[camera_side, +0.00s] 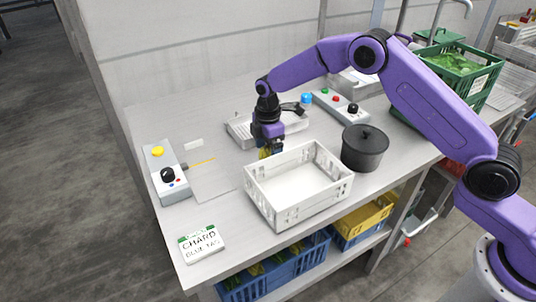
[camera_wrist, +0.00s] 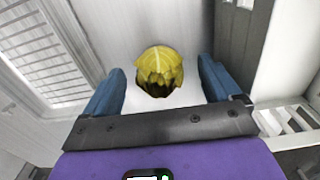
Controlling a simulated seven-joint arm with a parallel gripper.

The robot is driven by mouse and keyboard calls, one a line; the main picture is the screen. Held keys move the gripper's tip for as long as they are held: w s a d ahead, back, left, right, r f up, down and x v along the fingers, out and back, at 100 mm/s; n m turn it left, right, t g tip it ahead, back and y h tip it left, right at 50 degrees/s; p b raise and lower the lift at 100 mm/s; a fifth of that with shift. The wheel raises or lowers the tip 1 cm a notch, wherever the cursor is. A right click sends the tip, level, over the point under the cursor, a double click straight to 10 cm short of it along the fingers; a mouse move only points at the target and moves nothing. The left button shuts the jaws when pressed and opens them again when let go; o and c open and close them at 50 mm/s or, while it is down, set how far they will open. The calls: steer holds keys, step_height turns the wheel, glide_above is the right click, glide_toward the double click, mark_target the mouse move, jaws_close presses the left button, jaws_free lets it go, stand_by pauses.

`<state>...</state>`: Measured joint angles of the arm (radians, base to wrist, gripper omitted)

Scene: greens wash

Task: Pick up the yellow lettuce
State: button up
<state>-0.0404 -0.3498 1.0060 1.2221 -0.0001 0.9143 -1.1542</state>
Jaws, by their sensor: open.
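The yellow lettuce (camera_wrist: 160,70) shows in the wrist view as a yellow leafy bundle with a dark hollow at its near end. It lies between and just ahead of the fingertips of my gripper (camera_wrist: 160,85), with a gap on both sides. The blue fingers are apart and hold nothing. In the side view my gripper (camera_side: 270,150) points down low over the table, behind the white crate. Only a little of the yellow lettuce (camera_side: 264,154) shows there, at the fingers; the rest is hidden.
The white crate (camera_side: 270,204) stands empty just in front of my gripper. A dark lidded pot (camera_side: 364,150) stands right of it. A perforated tray (camera_side: 238,130) lies behind. A control box (camera_side: 170,187) and a chard sign (camera_side: 202,243) stand left. A green crate (camera_side: 478,84) is far right.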

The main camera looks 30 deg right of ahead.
steer(key=shift+f, duration=0.6)
steer(key=c, duration=1.2)
steer(key=shift+o, duration=0.2)
